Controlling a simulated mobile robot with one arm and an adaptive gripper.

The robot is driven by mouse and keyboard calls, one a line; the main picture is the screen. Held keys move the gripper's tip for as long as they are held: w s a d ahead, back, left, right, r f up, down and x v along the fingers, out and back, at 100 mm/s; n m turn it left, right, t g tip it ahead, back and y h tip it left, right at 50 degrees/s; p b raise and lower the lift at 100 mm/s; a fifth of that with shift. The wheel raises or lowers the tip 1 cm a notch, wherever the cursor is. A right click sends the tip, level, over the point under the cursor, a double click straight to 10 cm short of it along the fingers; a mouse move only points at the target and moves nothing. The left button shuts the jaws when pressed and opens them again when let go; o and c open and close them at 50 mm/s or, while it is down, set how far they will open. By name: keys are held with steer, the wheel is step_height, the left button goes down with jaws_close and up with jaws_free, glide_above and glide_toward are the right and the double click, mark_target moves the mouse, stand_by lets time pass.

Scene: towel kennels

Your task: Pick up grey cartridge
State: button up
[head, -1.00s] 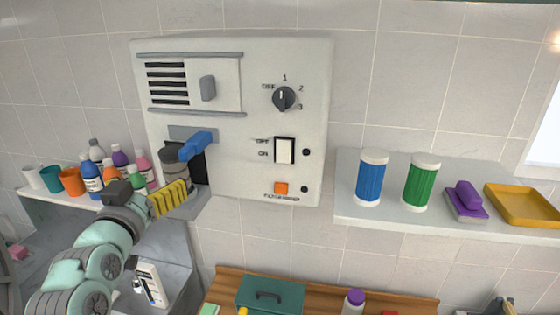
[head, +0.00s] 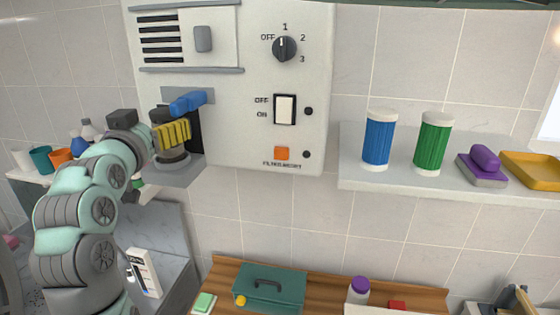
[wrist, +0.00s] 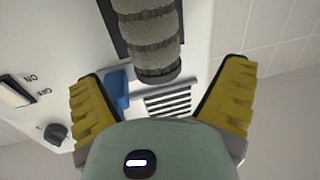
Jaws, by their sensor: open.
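The grey cartridge (head: 172,156) is a ribbed upright cylinder in the dark bay of the white wall panel, below the blue lever (head: 188,102). My gripper (head: 173,134) is in front of it at about its middle height and hides part of it. In the wrist view, the cartridge (wrist: 148,30) lies beyond and between my open yellow-padded fingers (wrist: 163,75), with clear space on both sides. I see no contact. The blue lever also shows in the wrist view (wrist: 117,90), beside the cartridge.
The panel (head: 235,110) has a dial (head: 284,48), a rocker switch (head: 284,109) and an orange button (head: 281,153). Bottles and cups stand on a left shelf. A right shelf (head: 350,172) holds a blue canister (head: 378,140) and a green canister (head: 432,143). A teal box (head: 270,288) sits below.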

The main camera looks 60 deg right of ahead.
mark_target(160, 123)
steer(key=shift+d+f+b, duration=0.35)
steer(key=shift+b, duration=0.25)
steer(key=d+p, duration=0.1)
steer(key=w+d+p, duration=0.1)
steer(key=p, duration=0.1)
steer(key=shift+r, duration=0.4)
steer(key=shift+w+d+p, duration=0.2)
steer(key=shift+d+p, duration=0.15)
steer(key=shift+p, duration=0.15)
steer(key=shift+w+d+f+p, duration=0.2)
steer(key=shift+w+d+p, duration=0.1)
steer(key=shift+d, duration=0.05)
steer(key=shift+c, duration=0.4)
steer(key=c, duration=1.3)
steer(key=shift+o, duration=0.2)
steer(key=shift+w+a+b, duration=0.15)
steer(key=shift+b, duration=0.15)
